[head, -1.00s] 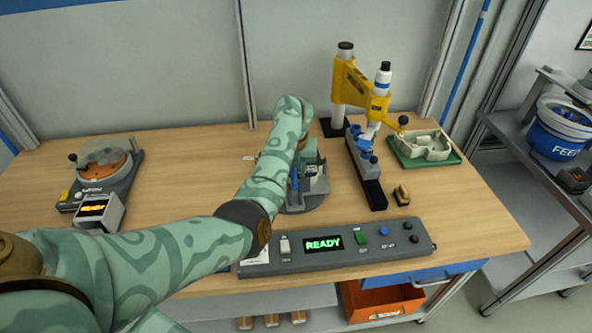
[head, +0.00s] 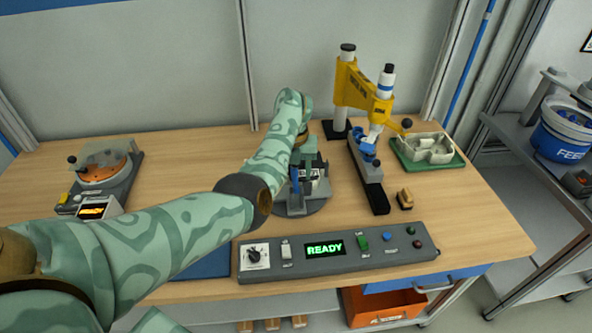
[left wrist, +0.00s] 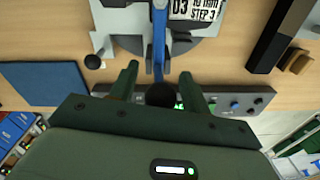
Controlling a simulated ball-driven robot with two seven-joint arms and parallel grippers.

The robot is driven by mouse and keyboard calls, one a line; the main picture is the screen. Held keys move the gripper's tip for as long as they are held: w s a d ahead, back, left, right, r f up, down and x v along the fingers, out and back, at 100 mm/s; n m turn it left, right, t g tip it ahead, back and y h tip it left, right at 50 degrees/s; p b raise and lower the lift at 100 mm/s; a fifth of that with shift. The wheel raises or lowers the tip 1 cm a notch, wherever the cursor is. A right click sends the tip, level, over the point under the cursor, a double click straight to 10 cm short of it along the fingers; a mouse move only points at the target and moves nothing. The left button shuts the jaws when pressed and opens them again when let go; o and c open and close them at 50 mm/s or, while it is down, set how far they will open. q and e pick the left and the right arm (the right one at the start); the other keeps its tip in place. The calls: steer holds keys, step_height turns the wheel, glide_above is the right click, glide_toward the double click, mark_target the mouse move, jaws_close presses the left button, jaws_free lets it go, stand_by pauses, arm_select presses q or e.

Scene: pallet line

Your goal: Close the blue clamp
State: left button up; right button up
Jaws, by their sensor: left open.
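The blue clamp (head: 295,182) is on a grey round fixture (head: 318,207) in the middle of the bench, partly hidden by my left arm in the head view. In the left wrist view its blue lever (left wrist: 159,38) runs down the picture towards a black knob (left wrist: 160,95). My left gripper (left wrist: 159,72) is open, with one dark green finger on each side of the lever and knob. I cannot tell whether either finger touches them. In the head view the left gripper (head: 306,160) is over the fixture. My right gripper is not in view.
A grey control panel (head: 285,267) with a green READY display lies in front of the fixture. A yellow press (head: 362,90) and a green tray (head: 455,160) stand right of it. A turntable device (head: 103,170) is at the left. A blue mat (head: 205,265) lies beside the panel.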

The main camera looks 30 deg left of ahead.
arm_select(q)
steer(key=shift+w, duration=0.1)
steer(key=shift+r, duration=0.45)
step_height(320, 180, up, 15)
steer(key=p, duration=0.5)
steer(key=shift+a+r, duration=0.15)
steer(key=shift+a, duration=0.25)
